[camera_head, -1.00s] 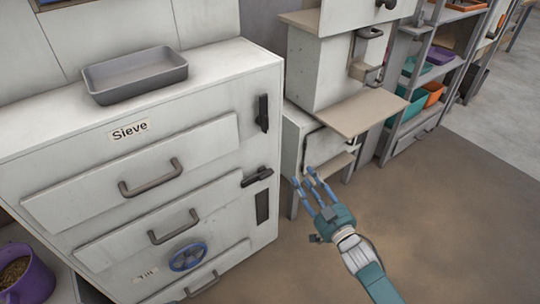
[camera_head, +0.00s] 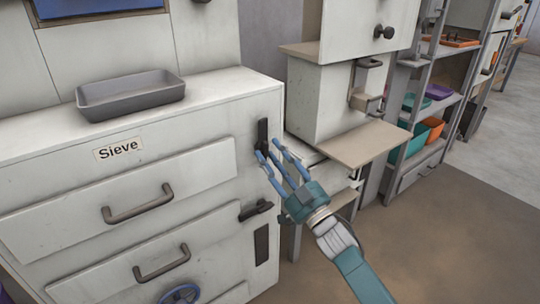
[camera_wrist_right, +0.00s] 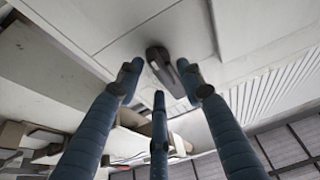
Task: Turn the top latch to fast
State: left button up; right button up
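The top latch (camera_head: 262,133) is a dark handle on the right edge of the white Sieve cabinet's front (camera_head: 205,137). It stands upright, and my fingers cover part of its lower end in the head view. My right gripper (camera_head: 270,156) has its three blue fingers spread open and empty close by the latch. In the right wrist view the dark latch (camera_wrist_right: 163,70) shows between the fingertips, with no clear grip on it. I cannot tell whether a finger touches it. A lower latch (camera_head: 256,209) lies roughly level below.
A grey tray (camera_head: 132,95) sits on the cabinet top. A second white machine with a tan shelf (camera_head: 352,145) stands right of the cabinet. Open floor (camera_head: 420,235) lies right.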

jog(key=shift+w+a+r, duration=0.25)
jog(key=shift+w+a, duration=0.05)
jog(key=shift+w, duration=0.15)
grip_shut()
